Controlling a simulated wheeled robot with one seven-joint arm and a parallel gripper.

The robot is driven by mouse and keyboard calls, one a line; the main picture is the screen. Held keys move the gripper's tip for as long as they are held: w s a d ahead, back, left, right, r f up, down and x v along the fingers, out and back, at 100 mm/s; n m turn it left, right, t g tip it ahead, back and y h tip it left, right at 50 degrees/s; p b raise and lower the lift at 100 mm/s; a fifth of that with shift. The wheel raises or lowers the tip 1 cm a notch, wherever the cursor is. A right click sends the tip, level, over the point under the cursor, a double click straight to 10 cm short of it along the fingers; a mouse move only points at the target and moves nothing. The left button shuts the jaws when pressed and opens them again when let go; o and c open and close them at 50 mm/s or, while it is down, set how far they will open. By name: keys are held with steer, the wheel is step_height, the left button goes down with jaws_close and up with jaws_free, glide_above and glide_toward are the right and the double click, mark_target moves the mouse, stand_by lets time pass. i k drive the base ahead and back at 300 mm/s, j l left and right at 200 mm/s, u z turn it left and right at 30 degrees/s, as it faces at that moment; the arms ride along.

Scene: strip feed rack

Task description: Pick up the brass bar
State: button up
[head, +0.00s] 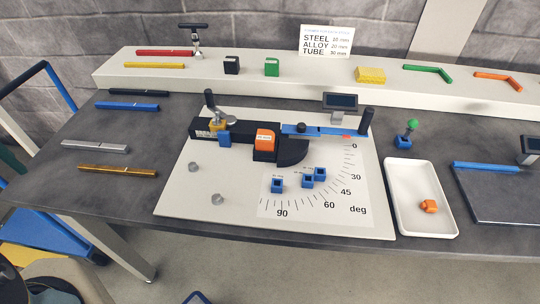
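The brass bar (117,171) is a long, thin, gold-coloured bar. It lies flat near the front left of the dark table (180,110), roughly parallel to the front edge. It is fully visible and nothing rests on it. A silver-grey bar (95,146) lies just behind it, apart from it. My gripper is not recognisable in this view, so its state does not show.
Blue (128,106) and black (139,92) bars lie further back. A bending jig on a white board (190,190) stands to the right. A raised shelf (290,82) behind holds red and yellow bars and blocks. A white tray (396,213) sits at right.

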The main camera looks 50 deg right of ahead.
mark_target(115, 170)
steer(key=i+j+z, duration=0.1)
steer(key=j, duration=0.2)
steer(key=i+j+z, duration=0.25)
steer(key=j, duration=0.35)
steer(key=i+j+z, duration=0.15)
steer(key=i+j, duration=0.1)
steer(key=j, duration=0.05)
